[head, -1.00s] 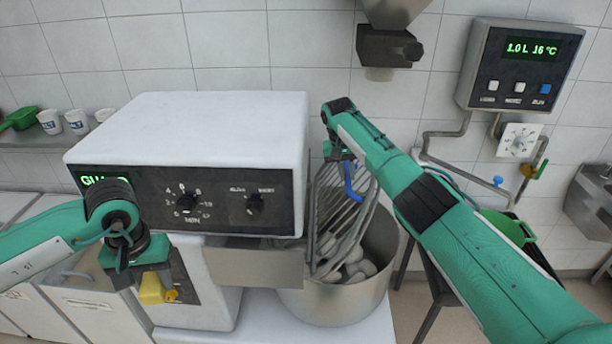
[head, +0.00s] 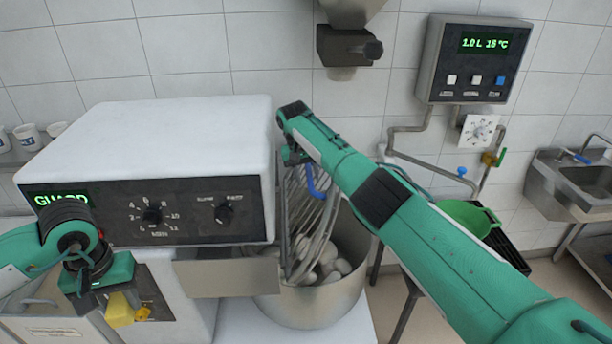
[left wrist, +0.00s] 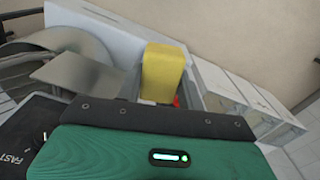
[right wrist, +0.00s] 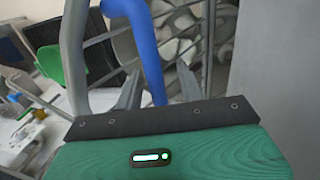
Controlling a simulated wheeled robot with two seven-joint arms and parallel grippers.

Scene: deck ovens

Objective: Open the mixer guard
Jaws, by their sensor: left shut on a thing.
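The mixer's wire guard (head: 308,225) stands steeply tilted over the left part of the steel bowl (head: 325,305), with round dough pieces visible beneath it. Its blue handle (head: 316,182) shows near its top. My right gripper (head: 297,158) is beside the handle at the guard's upper edge. In the right wrist view its fingers are apart, with the blue handle (right wrist: 148,50) reaching down between them; I see no grip on it. My left gripper (head: 105,292) is shut on a yellow block (head: 120,311), in front of the mixer's lower body. The block also shows in the left wrist view (left wrist: 164,72).
The white mixer housing (head: 150,135) has a knob panel (head: 150,215) and a green display reading GUARD. A steel chute (head: 345,50) hangs above the bowl. A water meter (head: 475,60), a green tub (head: 468,217) and a sink (head: 575,180) are at right.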

